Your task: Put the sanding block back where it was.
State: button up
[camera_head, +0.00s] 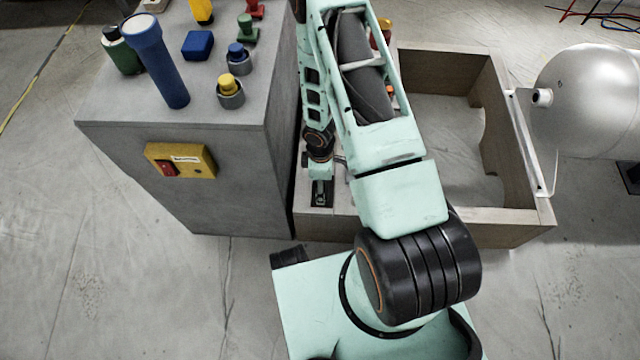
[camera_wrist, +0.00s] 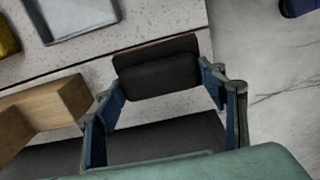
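In the wrist view, the sanding block (camera_wrist: 158,76) is a dark, padded-looking block with a thin brown edge along its far side. My gripper (camera_wrist: 162,82) has its blue-padded fingers at the block's two ends, and both fingertips appear to touch it. The block lies square between them, over or against a pale speckled surface; I cannot tell whether it rests on it. The block cannot be made out there.
The grey cabinet (camera_head: 200,185) carries a blue cylinder (camera_head: 158,62), a blue block (camera_head: 197,45) and several coloured knobs. The open wooden frame (camera_head: 520,222) stands right, beside a silver tank (camera_head: 590,100). The wrist view shows a grey tray (camera_wrist: 70,33) and a wooden piece (camera_wrist: 45,104).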

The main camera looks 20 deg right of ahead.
jog(key=o, duration=0.4)
notch_tip(320, 180, up, 12)
jog(key=p, duration=0.4)
jog(key=shift+p, duration=0.35)
